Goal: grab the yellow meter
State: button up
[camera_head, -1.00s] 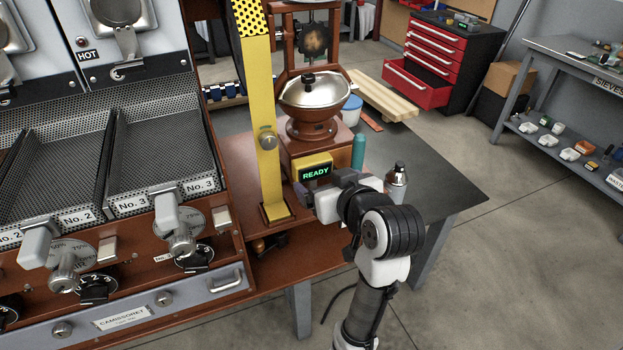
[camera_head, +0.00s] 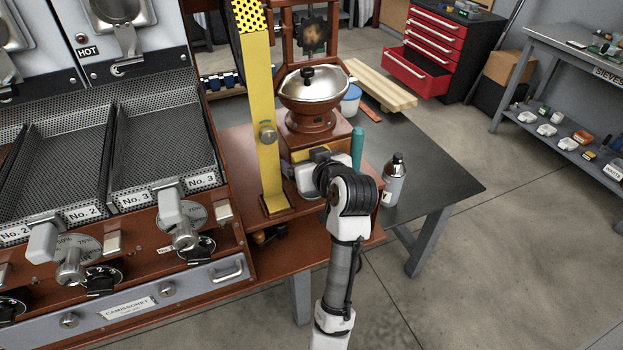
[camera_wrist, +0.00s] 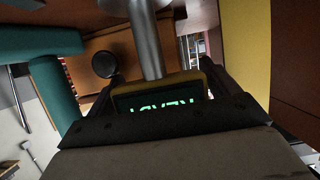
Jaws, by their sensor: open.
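The yellow meter (camera_head: 320,154) stands at the foot of the brown grinder, mostly hidden behind my gripper in the head view. In the wrist view the meter (camera_wrist: 160,100) is close and central, its yellow top rim and green-lettered dark display showing upside down. My gripper (camera_head: 300,172) is open, with its jaws at the meter. In the wrist view the dark fingers of my gripper (camera_wrist: 158,88) show on the left and right sides of the meter. I cannot tell whether they touch it.
A yellow upright post (camera_head: 267,130) stands close on the left.

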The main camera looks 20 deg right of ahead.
jog(key=shift+c, duration=0.5)
jog(key=c, duration=0.8)
jog(key=shift+o, duration=0.2)
jog(key=shift+r, duration=0.1)
